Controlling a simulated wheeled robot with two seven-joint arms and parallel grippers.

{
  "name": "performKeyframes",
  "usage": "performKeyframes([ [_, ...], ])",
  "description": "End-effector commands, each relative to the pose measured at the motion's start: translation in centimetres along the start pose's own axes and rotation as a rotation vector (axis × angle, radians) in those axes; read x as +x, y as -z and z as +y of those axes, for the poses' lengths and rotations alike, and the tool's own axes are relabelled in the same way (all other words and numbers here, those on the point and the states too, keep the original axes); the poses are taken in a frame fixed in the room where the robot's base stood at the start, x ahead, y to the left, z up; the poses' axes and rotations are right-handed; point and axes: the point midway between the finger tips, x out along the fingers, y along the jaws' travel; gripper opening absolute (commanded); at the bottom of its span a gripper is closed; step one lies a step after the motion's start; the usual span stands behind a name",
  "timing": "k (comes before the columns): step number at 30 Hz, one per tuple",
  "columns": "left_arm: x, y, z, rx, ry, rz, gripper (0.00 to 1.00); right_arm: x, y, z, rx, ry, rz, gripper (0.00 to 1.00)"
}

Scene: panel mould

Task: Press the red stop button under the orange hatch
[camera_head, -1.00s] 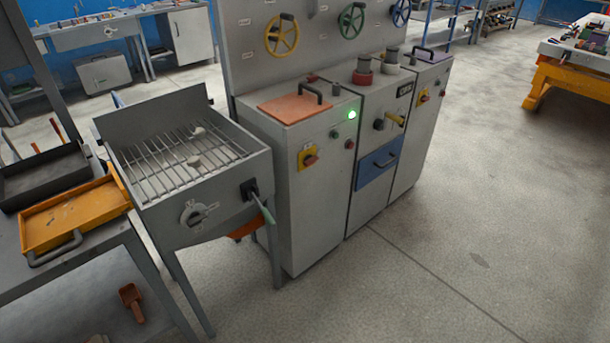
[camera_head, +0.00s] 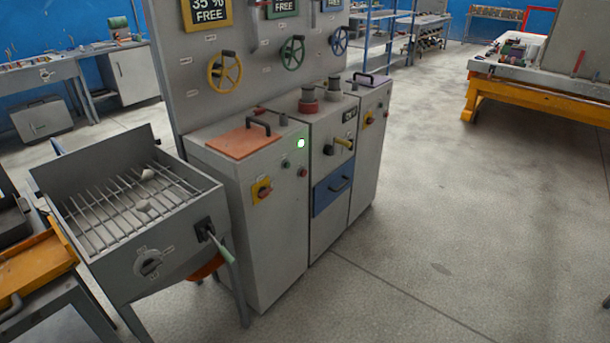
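The orange hatch (camera_head: 243,142) is a flat square lid with a black handle (camera_head: 260,124). It lies shut on top of the left grey cabinet (camera_head: 275,230). What is under it is hidden, and I see no stop button there. A lit green lamp (camera_head: 301,143) is on the cabinet's upper front edge, with small red and dark knobs below it. Neither of my grippers is in view.
A grey grate bin (camera_head: 140,205) with a green-tipped lever stands left of the cabinet. An orange tray (camera_head: 35,265) is at the lower left. A yellow-framed table (camera_head: 530,95) stands at the back right. The floor (camera_head: 450,240) on the right is clear.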

Motion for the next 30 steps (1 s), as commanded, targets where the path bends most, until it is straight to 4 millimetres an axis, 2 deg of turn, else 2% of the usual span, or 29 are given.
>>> performKeyframes([
  [1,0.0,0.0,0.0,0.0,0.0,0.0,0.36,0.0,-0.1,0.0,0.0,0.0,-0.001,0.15],
  [3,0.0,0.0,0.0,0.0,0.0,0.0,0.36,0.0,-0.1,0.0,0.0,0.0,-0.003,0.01],
  [4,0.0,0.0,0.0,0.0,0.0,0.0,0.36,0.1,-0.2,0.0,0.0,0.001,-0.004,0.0],
  [14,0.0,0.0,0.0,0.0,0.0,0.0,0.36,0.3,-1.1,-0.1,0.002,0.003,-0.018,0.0],
  [30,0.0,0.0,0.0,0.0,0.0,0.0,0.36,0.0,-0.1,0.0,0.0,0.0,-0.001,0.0],
])
